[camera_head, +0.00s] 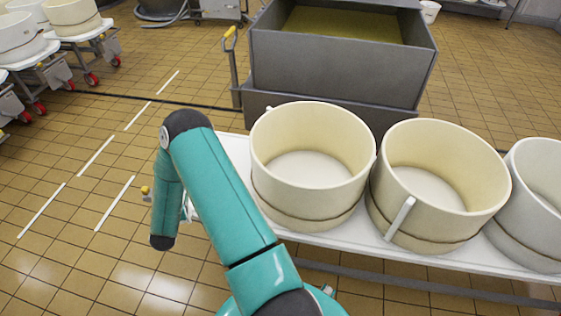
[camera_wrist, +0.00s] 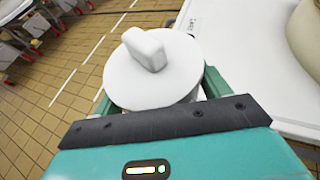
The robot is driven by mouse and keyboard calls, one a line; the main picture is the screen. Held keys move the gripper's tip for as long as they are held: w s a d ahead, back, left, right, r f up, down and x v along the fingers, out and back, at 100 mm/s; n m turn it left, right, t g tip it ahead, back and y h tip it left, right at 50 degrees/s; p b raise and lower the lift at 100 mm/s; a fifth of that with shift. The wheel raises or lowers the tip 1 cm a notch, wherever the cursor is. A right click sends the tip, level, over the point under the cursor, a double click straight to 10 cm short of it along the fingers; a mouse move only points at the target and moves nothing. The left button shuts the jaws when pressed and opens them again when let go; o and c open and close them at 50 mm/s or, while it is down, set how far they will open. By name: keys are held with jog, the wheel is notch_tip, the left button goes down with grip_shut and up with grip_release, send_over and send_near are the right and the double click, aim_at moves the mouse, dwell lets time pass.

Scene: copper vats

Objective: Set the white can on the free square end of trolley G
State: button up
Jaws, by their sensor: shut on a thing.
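In the wrist view my gripper (camera_wrist: 158,98) is shut on the white can (camera_wrist: 118,82), with one finger on each side of it. The can has a round white lid with a block-shaped knob, and its lower body is mostly hidden. The bare white end of a trolley (camera_wrist: 235,50) lies just right of the can and carries a small label, too small to read surely. In the head view my arm hides the gripper and nearly all of the can. The trolley (camera_head: 237,150) is partly covered by my arm at its left end.
Several large cream vats stand in a row on the trolley, the nearest (camera_head: 310,215) beside its free end. A grey tank (camera_head: 340,75) stands behind. Other trolleys with vats (camera_head: 75,15) are at the upper left. Tiled floor (camera_head: 80,240) with white dashes is open at left.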

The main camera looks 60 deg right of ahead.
jog(key=s+d+r+m+g+h, duration=0.1)
jog(key=s+d+r+m+g, duration=0.2)
jog(key=d, duration=0.6)
jog(key=s+d+r+m+g+h, duration=0.2)
jog(key=s+d+r+m+g, duration=0.2)
jog(key=s+d+r, duration=0.3)
jog(key=d+g, duration=0.1)
jog(key=d, duration=0.1)
jog(key=shift+d+r+m, duration=0.2)
jog(key=shift+d+m, duration=0.1)
jog(key=shift+d, duration=0.1)
jog(key=shift+w, duration=0.1)
